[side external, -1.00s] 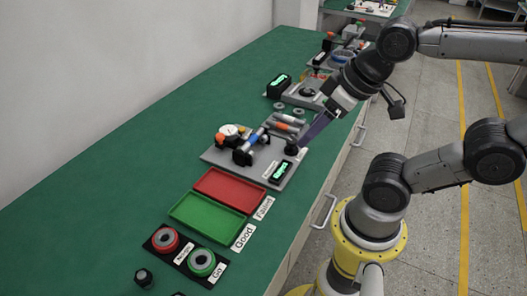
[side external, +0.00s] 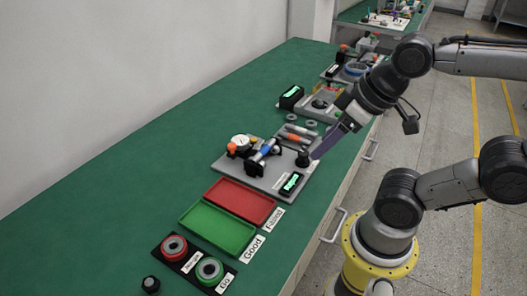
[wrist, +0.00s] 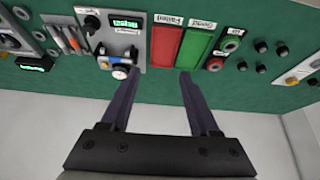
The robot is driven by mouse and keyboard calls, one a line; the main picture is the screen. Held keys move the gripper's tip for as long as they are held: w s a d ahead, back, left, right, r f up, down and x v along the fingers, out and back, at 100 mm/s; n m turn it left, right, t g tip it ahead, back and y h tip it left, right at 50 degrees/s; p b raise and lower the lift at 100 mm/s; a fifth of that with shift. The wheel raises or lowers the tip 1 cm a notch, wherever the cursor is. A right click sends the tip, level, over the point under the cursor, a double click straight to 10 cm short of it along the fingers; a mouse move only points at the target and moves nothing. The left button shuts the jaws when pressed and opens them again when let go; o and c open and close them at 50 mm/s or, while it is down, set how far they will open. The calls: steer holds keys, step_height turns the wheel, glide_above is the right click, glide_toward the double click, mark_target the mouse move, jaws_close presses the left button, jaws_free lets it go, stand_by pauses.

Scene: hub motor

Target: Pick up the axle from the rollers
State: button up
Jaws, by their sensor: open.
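The axle (side external: 265,148), a short bar with a blue middle and orange part, lies across the dark roller supports on the grey fixture plate (side external: 226,167) in the side view. In the wrist view the fixture shows at upper left, with the axle small and partly hidden among its parts. My gripper (side external: 314,156) is at the right side of the plate, beside a dark round post (side external: 303,158), apart from the axle. In the wrist view my gripper (wrist: 157,73) has its two purple fingers wide apart with nothing between them.
A dial gauge (side external: 240,141) stands behind the axle. A lit display (side external: 291,183) is at the plate's front right. The green table at left is clear.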

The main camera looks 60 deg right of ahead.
steer(key=w+d+r+n+h, duration=0.1)
steer(key=w+d+r+n, duration=0.25)
steer(key=n, duration=0.45)
steer(key=n+g+h, duration=0.4)
steer(key=n+g, duration=0.2)
steer(key=n, duration=0.4)
glide_above(263, 149)
steer(key=a, duration=0.3)
step_height(263, 149, down, 19)
steer(key=shift+d+r, duration=0.1)
steer(key=shift+r, duration=0.05)
steer(key=shift+x, duration=3.15)
steer(key=shift+w, duration=0.15)
steer(key=shift+c, duration=0.4)
